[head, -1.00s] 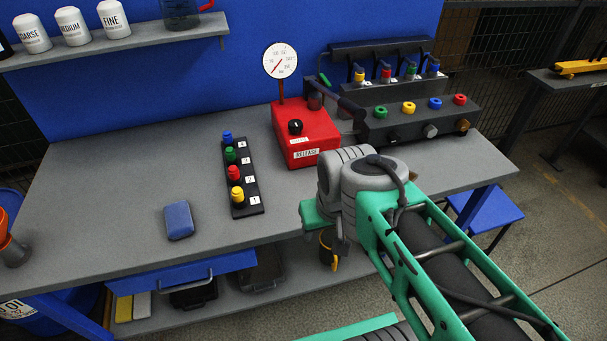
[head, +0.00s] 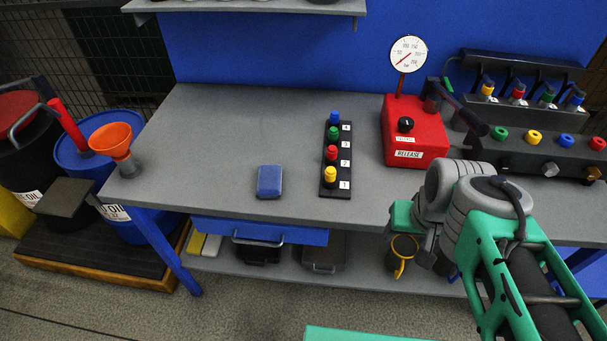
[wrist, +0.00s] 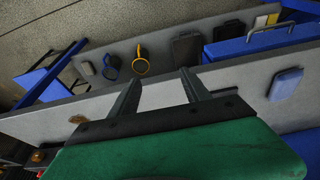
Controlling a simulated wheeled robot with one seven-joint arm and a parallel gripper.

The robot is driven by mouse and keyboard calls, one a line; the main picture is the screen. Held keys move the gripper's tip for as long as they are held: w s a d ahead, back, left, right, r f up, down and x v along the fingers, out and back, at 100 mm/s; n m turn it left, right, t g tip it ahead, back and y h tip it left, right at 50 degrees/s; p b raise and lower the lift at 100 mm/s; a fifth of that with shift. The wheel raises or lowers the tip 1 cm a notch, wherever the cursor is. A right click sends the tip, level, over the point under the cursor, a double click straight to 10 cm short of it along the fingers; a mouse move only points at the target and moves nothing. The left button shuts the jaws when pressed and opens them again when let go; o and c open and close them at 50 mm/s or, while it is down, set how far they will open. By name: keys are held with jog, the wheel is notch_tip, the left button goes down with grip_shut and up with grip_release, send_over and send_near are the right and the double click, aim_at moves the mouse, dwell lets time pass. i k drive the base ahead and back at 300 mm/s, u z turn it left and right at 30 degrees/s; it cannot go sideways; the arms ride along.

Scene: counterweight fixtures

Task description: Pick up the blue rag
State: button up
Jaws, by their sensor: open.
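The blue rag (head: 269,181) is a small folded block lying flat on the grey workbench (head: 230,130) near its front edge. It also shows in the wrist view (wrist: 286,83), at the right on the bench top. In the wrist view my gripper (wrist: 160,85) is open, with its two dark fingers apart and nothing between them. It is to the left of the rag and apart from it. In the head view my green and grey arm is at the right, and the fingers are hard to make out there.
A black strip (head: 330,160) with coloured knobs stands right of the rag, then a red release box (head: 414,135) with a gauge. An orange funnel (head: 112,140) is at the bench's left end. A lower shelf (head: 350,265) holds bins and a yellow-rimmed mug (head: 403,250). Bench left of the rag is clear.

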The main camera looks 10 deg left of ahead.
aim_at(269, 180)
jog(key=u, duration=0.5)
jog(key=i, duration=0.45)
jog(key=u, duration=3.35)
